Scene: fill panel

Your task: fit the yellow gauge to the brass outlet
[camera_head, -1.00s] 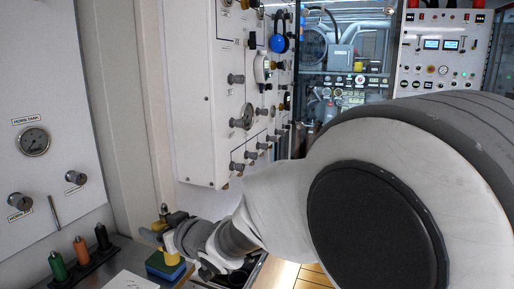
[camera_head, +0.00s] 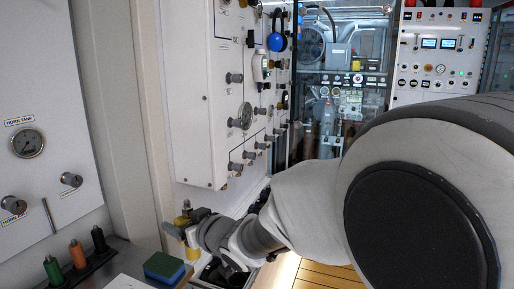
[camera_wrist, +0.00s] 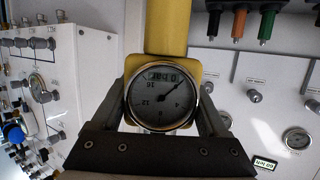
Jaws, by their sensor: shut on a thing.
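My gripper (camera_wrist: 163,100) is shut on the yellow gauge (camera_wrist: 168,30). In the wrist view its round dial (camera_wrist: 161,100) faces the camera between the two fingers, and its yellow body runs out of the top of the picture. In the head view my gripper (camera_head: 192,232) holds the gauge (camera_head: 192,252) in front of and below the white valve panel, apart from it. A small brass-coloured fitting (camera_head: 224,187) shows at the panel's lower edge; I cannot tell for sure that it is the brass outlet.
The white valve panel (camera_head: 190,130) carries several grey knobs and a dial. My arm hides much of the right side.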

